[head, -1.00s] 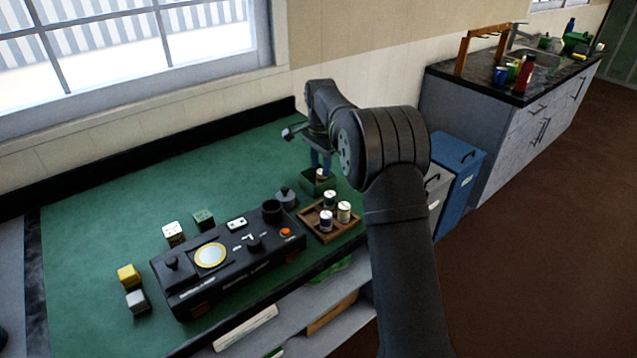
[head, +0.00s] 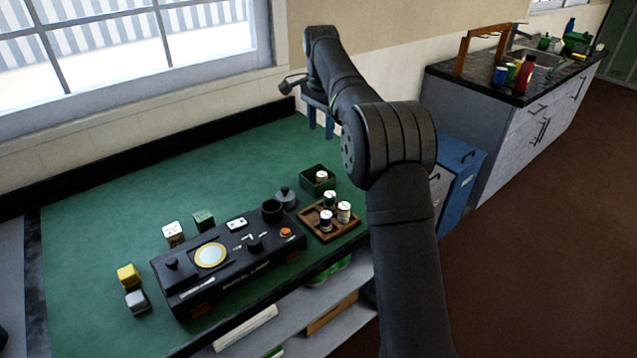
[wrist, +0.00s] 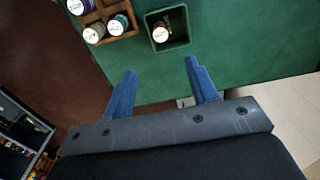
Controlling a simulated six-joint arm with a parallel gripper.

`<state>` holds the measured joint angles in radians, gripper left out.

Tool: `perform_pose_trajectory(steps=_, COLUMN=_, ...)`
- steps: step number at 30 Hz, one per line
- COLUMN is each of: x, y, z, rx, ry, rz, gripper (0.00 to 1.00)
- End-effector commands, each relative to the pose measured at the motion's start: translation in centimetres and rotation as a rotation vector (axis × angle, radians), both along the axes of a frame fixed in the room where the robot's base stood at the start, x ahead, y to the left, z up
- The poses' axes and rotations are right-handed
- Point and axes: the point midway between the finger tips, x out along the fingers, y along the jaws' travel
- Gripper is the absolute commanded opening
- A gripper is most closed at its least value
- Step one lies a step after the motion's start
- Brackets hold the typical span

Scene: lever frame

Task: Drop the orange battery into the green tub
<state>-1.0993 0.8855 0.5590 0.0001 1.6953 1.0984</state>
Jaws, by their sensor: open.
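The green tub (head: 306,185) stands on the green bench top, behind the wooden tray. It also shows at the top of the wrist view (wrist: 184,40). One battery (head: 321,176) stands inside the tub; in the wrist view the battery (wrist: 160,33) has a pale end and an orange-brown side. My gripper (head: 321,128) is raised well above and behind the tub, its blue fingers pointing down. In the wrist view my gripper (wrist: 161,69) has its fingers wide apart with nothing between them.
The wooden tray (head: 316,229) beside the tub holds three batteries with purple, green and pale sides. A black device (head: 225,265) with a dial, knobs and an orange button sits to the left. Several small cubes lie near it. The back of the bench is clear.

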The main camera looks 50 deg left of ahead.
Motion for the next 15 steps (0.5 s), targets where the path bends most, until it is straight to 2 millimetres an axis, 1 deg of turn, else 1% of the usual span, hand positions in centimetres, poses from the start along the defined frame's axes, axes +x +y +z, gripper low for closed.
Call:
perform_pose_trajectory(steps=1, x=0.0, y=0.1, z=1.0, rx=0.003, ry=-0.001, rz=0.0, gripper=0.53)
perform_pose_trajectory(steps=3, x=0.0, y=0.1, z=2.4, rx=0.003, ry=-0.001, rz=0.0, gripper=0.53)
perform_pose_trajectory(steps=6, x=0.0, y=0.1, z=3.6, rx=0.002, ry=-0.001, rz=0.0, gripper=0.53)
perform_pose_trajectory(steps=9, x=0.0, y=0.1, z=4.4, rx=0.001, ry=0.0, rz=0.0, gripper=0.53)
perform_pose_trajectory(steps=15, x=0.0, y=0.0, z=5.1, rx=0.0, ry=0.0, rz=0.0, gripper=0.53)
